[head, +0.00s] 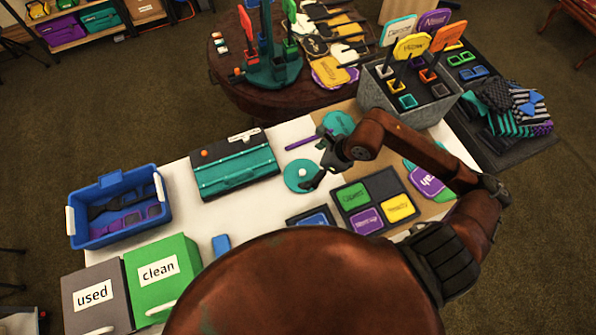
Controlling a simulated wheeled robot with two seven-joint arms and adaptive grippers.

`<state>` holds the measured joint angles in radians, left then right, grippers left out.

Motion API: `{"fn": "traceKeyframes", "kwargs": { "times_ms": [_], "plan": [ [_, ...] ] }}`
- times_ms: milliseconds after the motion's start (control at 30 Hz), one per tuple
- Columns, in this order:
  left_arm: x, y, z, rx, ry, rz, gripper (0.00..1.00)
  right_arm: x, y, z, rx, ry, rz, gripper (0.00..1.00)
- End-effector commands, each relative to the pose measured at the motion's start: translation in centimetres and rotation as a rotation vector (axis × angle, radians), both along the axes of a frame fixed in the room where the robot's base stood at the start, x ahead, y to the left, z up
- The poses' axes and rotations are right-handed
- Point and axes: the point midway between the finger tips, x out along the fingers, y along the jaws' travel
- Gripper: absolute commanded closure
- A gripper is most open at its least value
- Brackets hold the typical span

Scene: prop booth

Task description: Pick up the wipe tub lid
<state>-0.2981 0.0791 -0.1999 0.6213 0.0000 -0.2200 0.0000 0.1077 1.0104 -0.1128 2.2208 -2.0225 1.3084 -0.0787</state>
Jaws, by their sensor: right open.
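A flat round teal disc with a white knob, which looks like the wipe tub lid (295,178), lies on the white table top left of my right gripper. Another round teal thing (338,122), perhaps the tub, stands farther back, partly hidden by my right arm. My right gripper (317,172) is open at the right edge of the lid, with a dark finger close to or over its rim. I cannot tell whether it touches. Nothing shows between its fingers. My left gripper is not in view.
A purple stick (303,143) lies behind the lid. A teal-and-dark case (236,171) is to its left, with a blue bin (84,231) beyond. A grey tray of coloured labelled cards (352,199) sits right of the gripper. Used (92,275) and clean (165,295) boxes stand front left.

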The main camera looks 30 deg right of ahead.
Motion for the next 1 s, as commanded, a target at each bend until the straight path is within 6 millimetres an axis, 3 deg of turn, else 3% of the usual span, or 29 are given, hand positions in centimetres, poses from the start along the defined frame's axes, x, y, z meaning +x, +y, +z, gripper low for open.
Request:
{"fn": "traceKeyframes", "kwargs": {
  "times_ms": [100, 600, 900, 1000],
  "plan": [
    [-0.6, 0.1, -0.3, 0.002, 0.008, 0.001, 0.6, 0.2, -0.4, -1.1, -0.022, 0.002, -0.006, 0.0],
    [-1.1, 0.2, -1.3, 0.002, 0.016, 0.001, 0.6, 2.0, 1.5, -6.7, -0.017, 0.004, -0.008, 0.0],
    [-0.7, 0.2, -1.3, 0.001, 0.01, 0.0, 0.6, 2.2, 1.8, -7.1, -0.017, 0.002, -0.006, 0.0],
    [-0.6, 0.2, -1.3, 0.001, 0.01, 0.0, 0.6, 2.2, 1.8, -7.1, -0.017, 0.002, -0.006, 0.06]
  ]
}}
